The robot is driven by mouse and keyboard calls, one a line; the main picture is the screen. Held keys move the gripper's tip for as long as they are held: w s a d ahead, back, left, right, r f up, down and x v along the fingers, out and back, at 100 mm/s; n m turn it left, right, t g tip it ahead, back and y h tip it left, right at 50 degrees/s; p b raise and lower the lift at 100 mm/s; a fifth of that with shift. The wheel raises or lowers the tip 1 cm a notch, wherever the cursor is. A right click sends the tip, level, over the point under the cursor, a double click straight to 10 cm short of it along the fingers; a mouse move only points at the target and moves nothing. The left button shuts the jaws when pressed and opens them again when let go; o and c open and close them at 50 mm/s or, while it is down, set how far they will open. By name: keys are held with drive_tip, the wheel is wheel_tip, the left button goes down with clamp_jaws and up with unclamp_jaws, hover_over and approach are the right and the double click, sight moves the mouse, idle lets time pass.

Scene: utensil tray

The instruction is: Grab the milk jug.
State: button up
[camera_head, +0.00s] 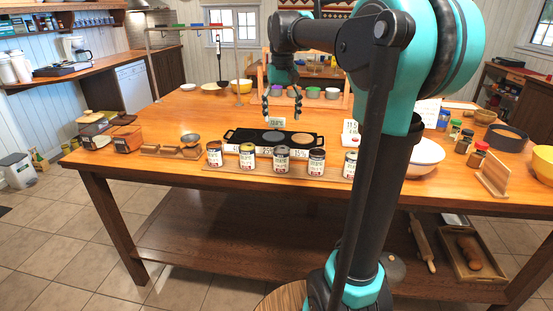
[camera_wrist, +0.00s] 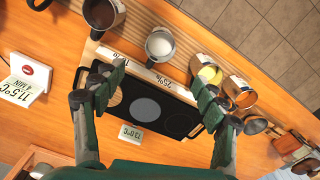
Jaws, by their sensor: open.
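The likely milk jug (camera_wrist: 160,44) is a round metal container with white contents in the wrist view, beyond my fingertips at the top. In the head view it appears to be the third labelled container (camera_head: 281,159) in the front row. My gripper (camera_wrist: 160,92) is open and empty, its two fingers spread apart over the black tray. In the head view my gripper (camera_head: 281,106) hangs above and behind the row, apart from the jug.
Neighbouring containers stand close on both sides: a yellow-filled one (camera_wrist: 209,75) and a dark-filled one (camera_wrist: 103,14). The black tray (camera_head: 231,134) with round discs lies just behind the row. A small sign (camera_wrist: 28,78) stands nearby. The table's front edge is close.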

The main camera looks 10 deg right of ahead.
approach(281, 159)
drive_tip(key=w+f, duration=0.1)
drive_tip(key=f, duration=0.1)
drive_tip(key=w+f, duration=0.1)
drive_tip(key=f, duration=0.1)
drive_tip(key=w+f, duration=0.1)
drive_tip(key=f, duration=0.1)
drive_tip(key=shift+w+d, duration=0.15)
drive_tip(key=shift+d, duration=0.15)
drive_tip(key=shift+f, duration=3.1)
drive_tip(key=shift+c, duration=0.5)
drive_tip(key=c, duration=1.3)
drive_tip(key=shift+r, duration=0.1)
